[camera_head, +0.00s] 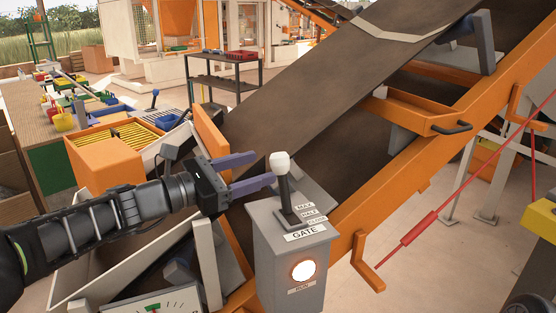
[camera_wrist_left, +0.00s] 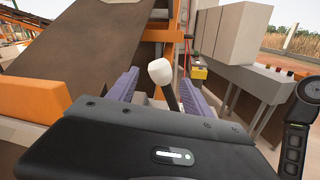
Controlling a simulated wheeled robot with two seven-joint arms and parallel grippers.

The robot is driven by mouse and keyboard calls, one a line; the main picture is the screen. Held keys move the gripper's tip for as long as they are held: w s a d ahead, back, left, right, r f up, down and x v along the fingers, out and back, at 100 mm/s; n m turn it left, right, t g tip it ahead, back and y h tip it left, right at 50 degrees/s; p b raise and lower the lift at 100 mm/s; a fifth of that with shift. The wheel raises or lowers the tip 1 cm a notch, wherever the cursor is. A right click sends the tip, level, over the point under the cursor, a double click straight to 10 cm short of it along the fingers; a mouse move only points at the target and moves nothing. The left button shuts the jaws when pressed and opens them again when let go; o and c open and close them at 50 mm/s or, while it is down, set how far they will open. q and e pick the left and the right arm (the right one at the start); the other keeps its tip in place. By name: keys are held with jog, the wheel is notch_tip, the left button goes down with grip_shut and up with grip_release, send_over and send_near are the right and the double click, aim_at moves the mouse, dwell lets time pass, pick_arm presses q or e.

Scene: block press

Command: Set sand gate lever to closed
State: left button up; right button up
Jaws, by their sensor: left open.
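The gate lever (camera_head: 284,185) is a dark stick with a white knob, standing on top of a grey box (camera_head: 290,255) labelled GATE. Position labels on the box top read MAX, HALF and a third that is hard to read. The lever stands nearly upright, leaning slightly to the left. My left gripper (camera_head: 256,172) is open, with its purple fingers pointing right at the lever just below knob height. In the left wrist view, the white knob (camera_wrist_left: 160,71) shows between the two open fingers, and the stick is partly hidden. My right gripper is not in view.
A lit round RUN button (camera_head: 303,271) is on the box front. A dark conveyor belt (camera_head: 330,75) with an orange frame slopes up behind the box. A dial gauge (camera_head: 160,303) sits at the bottom left. A red turnbuckle rod (camera_head: 420,227) hangs at the right.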

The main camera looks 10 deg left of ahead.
aim_at(271, 164)
pick_arm(q)
jog(key=p+x, duration=0.1)
jog(key=x, duration=0.5)
jog(key=shift+w+d, duration=0.1)
jog(key=shift+w, duration=0.05)
grip_shut()
dwell(0.4)
dwell(0.4)
